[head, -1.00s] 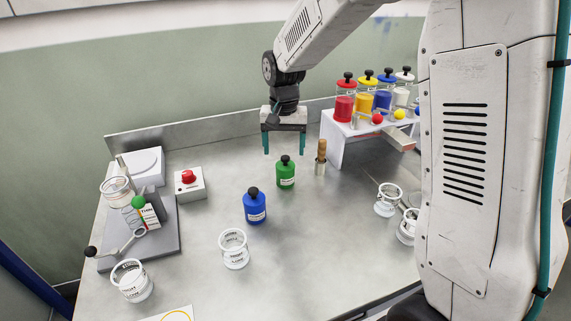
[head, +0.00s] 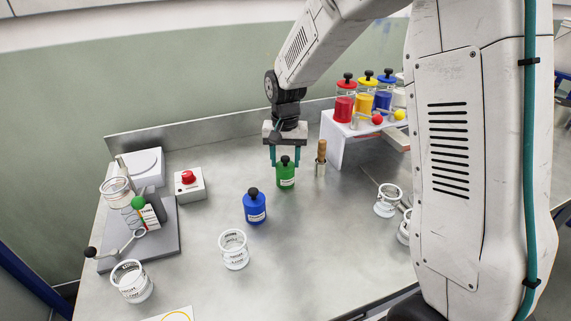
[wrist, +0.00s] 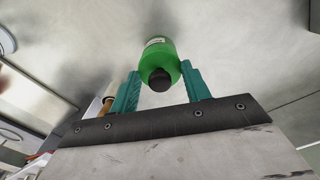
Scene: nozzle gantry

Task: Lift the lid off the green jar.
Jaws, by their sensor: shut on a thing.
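The green jar (head: 286,181) stands upright on the metal bench, with a white label on its front and a black knob (head: 285,159) on its lid. My gripper (head: 285,164) points down over the jar, its two teal fingers on either side of the jar's top. In the wrist view the fingers (wrist: 160,72) are closed against the green sides at the lid end, with the black knob (wrist: 159,80) between them. The seam between lid and jar cannot be made out. The jar appears to rest on the bench.
A blue jar (head: 255,208) stands in front and to the left. A wooden-handled tool (head: 321,157) stands close to the right. A white rack (head: 338,139) with several coloured jars is at the back right. Glass beakers (head: 234,250) stand nearer the front.

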